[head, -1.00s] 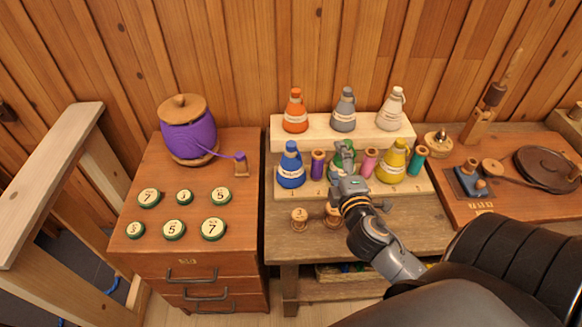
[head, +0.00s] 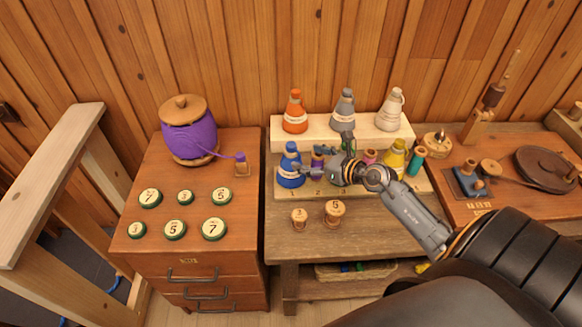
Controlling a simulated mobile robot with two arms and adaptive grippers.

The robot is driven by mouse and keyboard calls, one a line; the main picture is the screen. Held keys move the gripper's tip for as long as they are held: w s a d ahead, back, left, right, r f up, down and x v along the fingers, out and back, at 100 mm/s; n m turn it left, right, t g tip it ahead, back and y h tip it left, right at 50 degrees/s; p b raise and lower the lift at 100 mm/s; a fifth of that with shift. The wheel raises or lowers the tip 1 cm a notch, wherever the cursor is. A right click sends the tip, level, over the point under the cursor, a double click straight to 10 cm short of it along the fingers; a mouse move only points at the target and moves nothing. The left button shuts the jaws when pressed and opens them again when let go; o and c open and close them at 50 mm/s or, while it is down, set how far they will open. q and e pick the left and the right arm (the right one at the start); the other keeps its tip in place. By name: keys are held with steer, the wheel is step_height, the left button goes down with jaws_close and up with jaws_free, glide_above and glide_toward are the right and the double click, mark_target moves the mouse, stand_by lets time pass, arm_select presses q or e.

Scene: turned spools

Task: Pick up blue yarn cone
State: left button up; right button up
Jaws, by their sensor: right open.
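The blue yarn cone (head: 290,168) stands upright at the left end of the lower step of the wooden stand, with a pale label band around it. My right gripper (head: 312,158) comes in from the right and points left towards the cone. Its jaws are open, with the fingertips close to the cone's right side. I cannot tell whether they touch it. The gripper hides most of the purple spool and the green cone behind it. My left gripper is not in view.
Orange (head: 295,112), grey (head: 343,108) and white cones (head: 391,110) stand on the upper step. A yellow cone (head: 396,158) and a teal spool (head: 416,160) stand to the right. Two small wooden spools (head: 334,212) stand in front. A chest with a purple spool (head: 190,138) is left.

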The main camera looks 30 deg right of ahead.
mark_target(297, 155)
steer(key=x, duration=0.7)
steer(key=shift+w+a+f+p, duration=0.15)
steer(key=shift+w+f+p, duration=0.1)
steer(key=shift+p, duration=0.1)
steer(key=shift+s, duration=0.1)
steer(key=shift+s+r, duration=0.1)
steer(key=c, duration=0.4)
jaws_close()
